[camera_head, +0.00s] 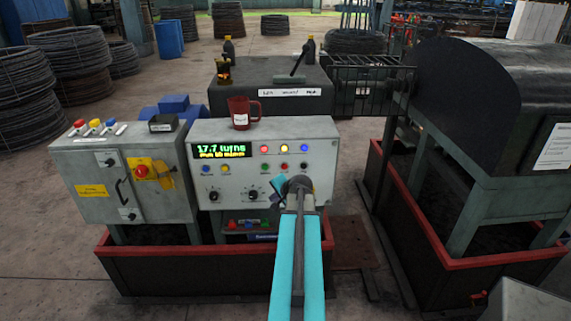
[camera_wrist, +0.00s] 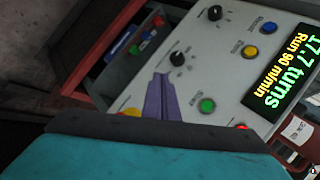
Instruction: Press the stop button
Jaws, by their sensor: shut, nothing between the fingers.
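The grey control panel (camera_head: 175,160) shows a lit display (camera_head: 222,151) reading 17.7 turns. In the head view it bears a green button (camera_head: 265,167), a red button (camera_head: 284,166) and lamps above. No legible label tells me which button is stop. A red mushroom button (camera_head: 141,171) sits on a yellow plate on the left cabinet. My gripper (camera_head: 276,184) is shut and empty in front of the panel's lower right, hiding part of it. In the wrist view its fingers (camera_wrist: 160,85) lie before the panel, near a black knob (camera_wrist: 177,58) and the green button (camera_wrist: 207,105).
A red mug (camera_head: 240,112) stands on top of the panel. An open drawer or shelf with coloured items (camera_head: 245,223) is below it. A red-rimmed tray (camera_head: 180,250) surrounds the base. A large dark drum housing (camera_head: 480,90) stands to the right.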

